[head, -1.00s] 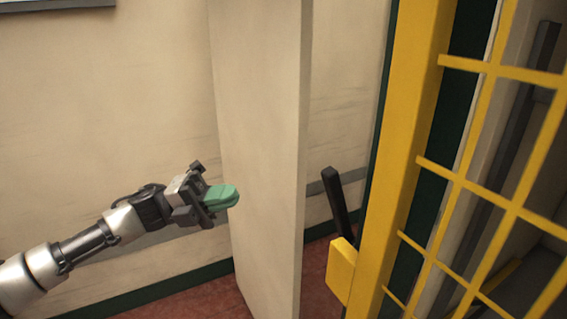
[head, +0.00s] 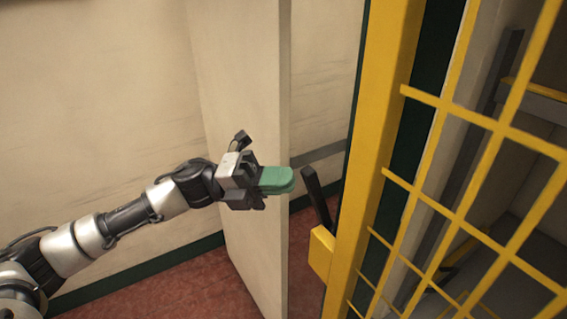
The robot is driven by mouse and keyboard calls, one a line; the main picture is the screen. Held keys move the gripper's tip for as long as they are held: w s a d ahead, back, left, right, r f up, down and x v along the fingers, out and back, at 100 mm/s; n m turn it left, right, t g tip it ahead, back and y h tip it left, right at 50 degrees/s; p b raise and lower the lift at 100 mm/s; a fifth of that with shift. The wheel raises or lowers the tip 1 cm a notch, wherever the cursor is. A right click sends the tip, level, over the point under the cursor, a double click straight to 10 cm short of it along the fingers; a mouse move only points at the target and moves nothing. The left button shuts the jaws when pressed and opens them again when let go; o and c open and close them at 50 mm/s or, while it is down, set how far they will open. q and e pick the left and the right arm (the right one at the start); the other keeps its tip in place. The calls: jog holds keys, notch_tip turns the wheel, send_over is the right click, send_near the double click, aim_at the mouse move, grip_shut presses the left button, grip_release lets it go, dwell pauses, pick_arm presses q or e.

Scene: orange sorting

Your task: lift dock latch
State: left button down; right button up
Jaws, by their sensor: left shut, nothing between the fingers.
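The dock latch shows as a black lever (head: 316,195) on a yellow block (head: 322,253) at the edge of the yellow gate frame (head: 376,130). The lever stands up, tilted to the left. My left gripper (head: 284,180) has green fingertips and is shut and empty. It appears just left of the lever's top in the picture, with a small gap between them; the distance in depth is hard to tell. My right gripper is not in the head view.
A beige pillar (head: 245,90) stands behind my left gripper. The yellow mesh (head: 470,175) of the gate fills the right side. A beige wall (head: 90,110) with a dark green skirting is at the left, above a red floor (head: 170,285).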

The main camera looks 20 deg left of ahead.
pick_arm(q)
jog(key=shift+w+d, duration=0.1)
jog(key=shift+w, duration=0.15)
jog(key=shift+r, duration=0.1)
jog(key=shift+w+d+r, duration=0.15)
jog(key=shift+d, duration=0.05)
jog(key=w+d+r, duration=0.2)
jog(key=w+d, duration=0.1)
jog(key=w, duration=0.1)
jog(key=shift+w+d, duration=0.35)
jog(key=shift+w, duration=0.05)
